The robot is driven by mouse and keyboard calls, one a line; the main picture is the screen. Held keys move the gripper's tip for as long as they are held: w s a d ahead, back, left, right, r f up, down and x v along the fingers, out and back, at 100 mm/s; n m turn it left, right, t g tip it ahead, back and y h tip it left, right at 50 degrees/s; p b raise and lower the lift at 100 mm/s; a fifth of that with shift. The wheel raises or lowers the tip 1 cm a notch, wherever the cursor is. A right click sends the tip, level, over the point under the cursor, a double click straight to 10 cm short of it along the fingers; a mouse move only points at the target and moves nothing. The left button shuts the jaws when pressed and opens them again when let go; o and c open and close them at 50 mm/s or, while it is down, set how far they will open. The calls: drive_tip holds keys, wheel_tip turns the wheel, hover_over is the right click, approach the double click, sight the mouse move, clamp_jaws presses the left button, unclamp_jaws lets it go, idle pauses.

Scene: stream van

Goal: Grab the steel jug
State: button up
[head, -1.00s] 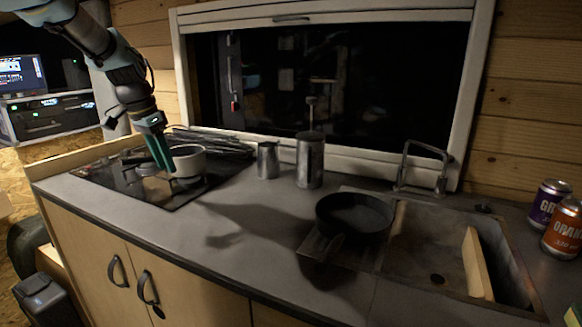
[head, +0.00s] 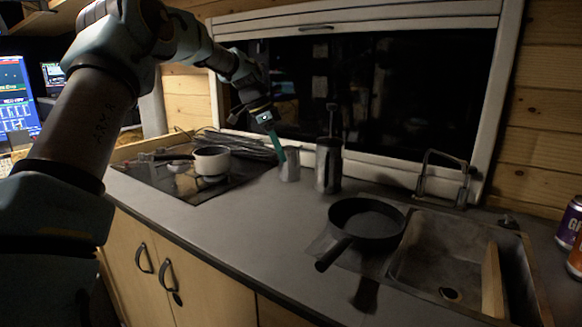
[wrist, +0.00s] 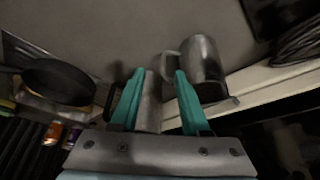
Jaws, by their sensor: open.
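The steel jug (head: 290,165) stands upright on the grey counter, left of the taller metal press pot, in the head view. In the wrist view the jug (wrist: 207,62) is right of centre, its handle toward the left. My gripper (head: 281,157) is at the jug's left edge in the head view, overlapping it. In the wrist view my gripper (wrist: 158,73) is open, with its right finger over the jug's handle side. The jug's body is not between the fingers. A grey cylinder, probably the press pot (wrist: 150,105), shows behind the gap. Contact cannot be told.
The press pot (head: 328,166) stands close to the jug's right. A black pan (head: 365,220) sits beside the sink (head: 405,262). A white pot (head: 211,160) is on the hob (head: 235,183) to the left. The window frame (head: 375,174) runs behind.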

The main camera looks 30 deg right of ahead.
drive_tip(key=shift+w+p+x, duration=0.15)
drive_tip(key=shift+p+x, duration=0.3)
drive_tip(key=shift+x, duration=0.9)
drive_tip(key=shift+w+p+x, duration=0.1)
drive_tip(key=shift+p+x, duration=0.35)
drive_tip(key=shift+x, duration=0.9)
drive_tip(key=shift+c, duration=0.4)
clamp_jaws()
